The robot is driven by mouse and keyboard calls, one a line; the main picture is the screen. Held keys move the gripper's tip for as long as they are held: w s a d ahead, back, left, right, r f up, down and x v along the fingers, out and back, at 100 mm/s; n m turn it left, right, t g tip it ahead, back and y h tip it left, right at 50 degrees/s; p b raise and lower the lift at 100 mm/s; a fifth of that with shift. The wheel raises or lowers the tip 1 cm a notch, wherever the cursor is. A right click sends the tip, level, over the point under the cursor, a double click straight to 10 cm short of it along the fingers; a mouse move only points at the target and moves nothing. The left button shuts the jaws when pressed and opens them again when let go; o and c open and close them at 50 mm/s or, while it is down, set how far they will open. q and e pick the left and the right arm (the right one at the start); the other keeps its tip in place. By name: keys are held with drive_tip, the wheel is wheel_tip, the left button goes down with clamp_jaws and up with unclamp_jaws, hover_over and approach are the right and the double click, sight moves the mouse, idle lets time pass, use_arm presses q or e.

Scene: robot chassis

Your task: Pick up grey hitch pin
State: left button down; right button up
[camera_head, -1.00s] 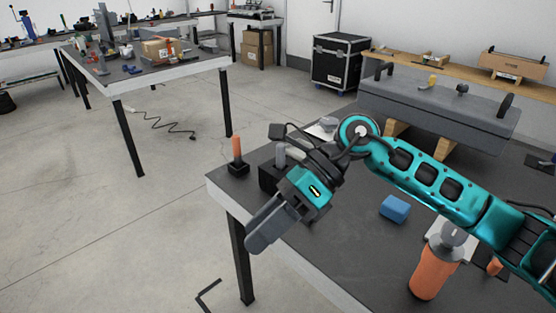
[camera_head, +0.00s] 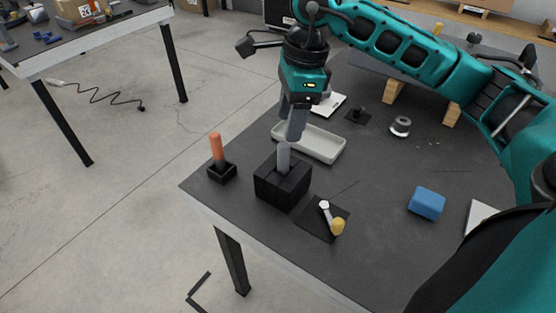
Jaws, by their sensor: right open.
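The grey hitch pin (camera_head: 284,158) stands upright in a black block holder (camera_head: 281,188) near the front left of the dark table. My right gripper (camera_head: 292,138) points down directly over the pin, its grey fingers at or just above the pin's top. The fingers overlap each other in this view, so the gap between them is hard to see; the gripper is open. I cannot tell whether the fingers touch the pin. My left gripper does not show.
An orange pin (camera_head: 216,147) stands in a small black holder (camera_head: 222,172) to the left. A grey tray (camera_head: 326,146) lies behind the block. A yellow-tipped part (camera_head: 337,226) on a black pad and a blue block (camera_head: 427,203) are to the right. The table's front edge is close.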

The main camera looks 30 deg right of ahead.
sight(282, 156)
drive_tip(key=f, duration=0.4)
drive_tip(key=shift+a+f, duration=0.2)
drive_tip(key=shift+a, duration=0.15)
drive_tip(key=shift+w+a+f, duration=0.15)
drive_tip(key=shift+w+f, duration=0.05)
drive_tip(key=shift+f, duration=1.25)
drive_tip(key=shift+w+a+f, duration=0.15)
drive_tip(key=shift+f, duration=1.25)
clamp_jaws()
